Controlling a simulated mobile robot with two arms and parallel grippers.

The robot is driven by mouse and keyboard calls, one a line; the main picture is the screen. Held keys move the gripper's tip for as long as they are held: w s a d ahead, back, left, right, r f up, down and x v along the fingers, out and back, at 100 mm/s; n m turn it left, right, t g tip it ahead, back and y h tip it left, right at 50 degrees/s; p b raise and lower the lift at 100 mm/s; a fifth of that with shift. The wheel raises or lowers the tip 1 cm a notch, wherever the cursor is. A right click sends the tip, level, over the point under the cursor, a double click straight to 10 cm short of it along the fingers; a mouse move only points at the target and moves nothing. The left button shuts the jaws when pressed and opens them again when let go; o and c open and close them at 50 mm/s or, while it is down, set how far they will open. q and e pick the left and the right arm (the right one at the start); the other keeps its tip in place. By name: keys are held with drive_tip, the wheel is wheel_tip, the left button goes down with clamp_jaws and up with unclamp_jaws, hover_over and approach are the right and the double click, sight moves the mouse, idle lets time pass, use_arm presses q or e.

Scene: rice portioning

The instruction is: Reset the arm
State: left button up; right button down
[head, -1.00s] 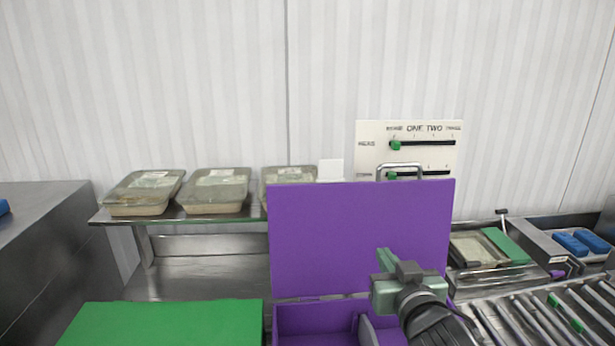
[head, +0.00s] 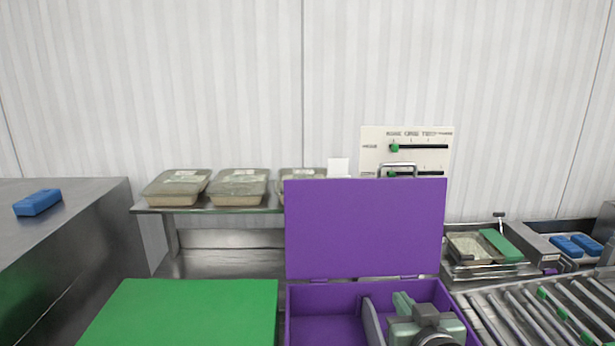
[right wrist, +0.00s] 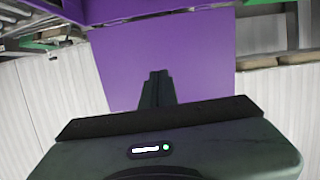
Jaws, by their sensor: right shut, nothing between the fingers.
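My right gripper (head: 402,300) shows at the bottom of the head view, in front of or over the right part of a purple box (head: 463,322). Its fingers are shut with nothing between them. In the right wrist view the shut fingers (right wrist: 156,88) stand against the purple panel of the box (right wrist: 195,60). The box's raised purple lid (head: 365,228) stands upright behind it. My left gripper is not in view.
A green lid (head: 185,312) lies left of the box. Several covered trays (head: 238,187) sit on a metal shelf (head: 225,208) behind. A roller conveyor (head: 520,312) runs at the right. A blue block (head: 38,202) lies on the left counter (head: 85,215). A slider panel (head: 432,160) stands behind the lid.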

drive_tip(key=s+d+f+g, duration=0.2)
drive_tip(key=s+f+g, duration=0.4)
drive_tip(key=s+f, duration=0.85)
drive_tip(key=s+f+n+g, duration=0.2)
drive_tip(key=s+f+g, duration=0.3)
drive_tip(key=s+f, duration=0.85)
drive_tip(key=s+f+g+b, duration=0.2)
drive_tip(key=s+f+b, duration=0.1)
drive_tip(key=f, duration=2.4)
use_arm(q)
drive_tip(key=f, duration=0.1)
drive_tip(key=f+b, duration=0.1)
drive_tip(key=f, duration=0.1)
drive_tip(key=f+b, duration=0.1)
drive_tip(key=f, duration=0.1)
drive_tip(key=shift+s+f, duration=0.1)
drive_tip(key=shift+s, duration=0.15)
use_arm(e)
drive_tip(key=s+d+f, duration=0.2)
drive_tip(key=s+f, duration=0.6)
drive_tip(key=f, duration=0.1)
drive_tip(key=s+d+f, duration=0.2)
drive_tip(key=s+f, duration=0.7)
drive_tip(key=f, duration=0.1)
drive_tip(key=shift+g+h, duration=0.3)
drive_tip(key=shift+g, duration=0.1)
